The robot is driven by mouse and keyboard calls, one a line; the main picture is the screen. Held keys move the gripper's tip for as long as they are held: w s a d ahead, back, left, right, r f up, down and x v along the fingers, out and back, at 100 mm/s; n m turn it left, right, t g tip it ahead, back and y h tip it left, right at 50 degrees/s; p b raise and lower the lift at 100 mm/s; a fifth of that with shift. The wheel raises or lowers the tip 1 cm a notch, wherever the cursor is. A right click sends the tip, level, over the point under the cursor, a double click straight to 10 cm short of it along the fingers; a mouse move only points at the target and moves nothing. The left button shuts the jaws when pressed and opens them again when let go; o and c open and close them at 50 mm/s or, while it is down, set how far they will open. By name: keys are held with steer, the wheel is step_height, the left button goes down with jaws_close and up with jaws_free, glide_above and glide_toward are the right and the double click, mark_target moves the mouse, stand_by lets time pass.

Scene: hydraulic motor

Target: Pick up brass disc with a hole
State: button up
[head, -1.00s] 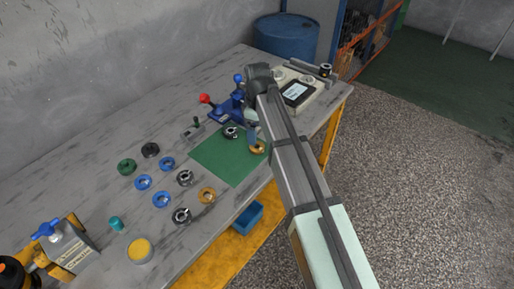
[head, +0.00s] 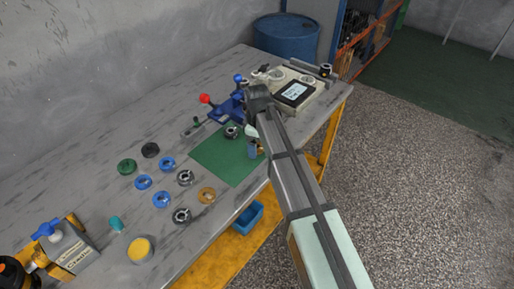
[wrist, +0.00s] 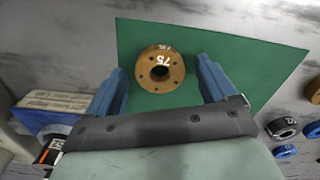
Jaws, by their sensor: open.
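A brass disc with a central hole and "75" marked on it (wrist: 160,68) lies on the green mat (wrist: 150,35). In the head view it is almost wholly hidden behind my gripper (head: 254,150). In the wrist view my gripper (wrist: 161,64) is open, with its two blue fingers to the left and right of the disc. A gap shows on each side, and the fingers do not appear to touch it. A second brass disc (head: 207,195) lies on the table off the mat. It is partly in view at the wrist view's right edge (wrist: 314,91).
Several blue, black and green rings lie left of the mat. A blue clamp with a red knob (head: 226,106) and a box with a screen (head: 293,93) stand behind.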

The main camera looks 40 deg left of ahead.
steer(key=c, duration=1.3)
steer(key=shift+r, duration=0.1)
step_height(320, 180, up, 10)
steer(key=shift+r, duration=0.2)
stand_by(0.5)
steer(key=shift+r, duration=0.5)
